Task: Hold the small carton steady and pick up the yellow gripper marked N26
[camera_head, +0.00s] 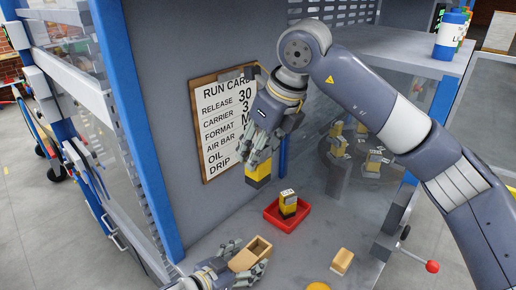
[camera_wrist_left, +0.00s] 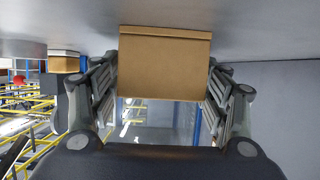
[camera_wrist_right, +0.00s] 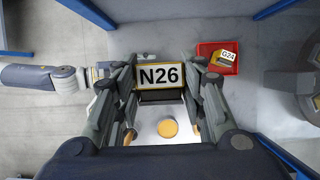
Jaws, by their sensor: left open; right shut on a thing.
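The small carton (camera_head: 259,246), tan and open-topped, stands on the grey bench at the bottom of the head view. My left gripper (camera_head: 240,260) is open with its fingers on either side of the carton; in the left wrist view the carton (camera_wrist_left: 165,62) sits between them, and finger contact is unclear. My right gripper (camera_head: 262,148) is shut on the yellow-and-black N26 gripper (camera_head: 258,172) and holds it above the bench. In the right wrist view its N26 label (camera_wrist_right: 159,76) faces the camera between the fingers.
A red tray (camera_head: 272,217) holds another yellow-and-black gripper, labelled G24 (camera_wrist_right: 228,55). A round carousel (camera_head: 342,172) carries several yellow pieces at the back right. A tan block (camera_head: 342,261) and a yellow disc (camera_head: 318,286) lie at the front. A red-knobbed lever (camera_head: 432,266) juts out at right.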

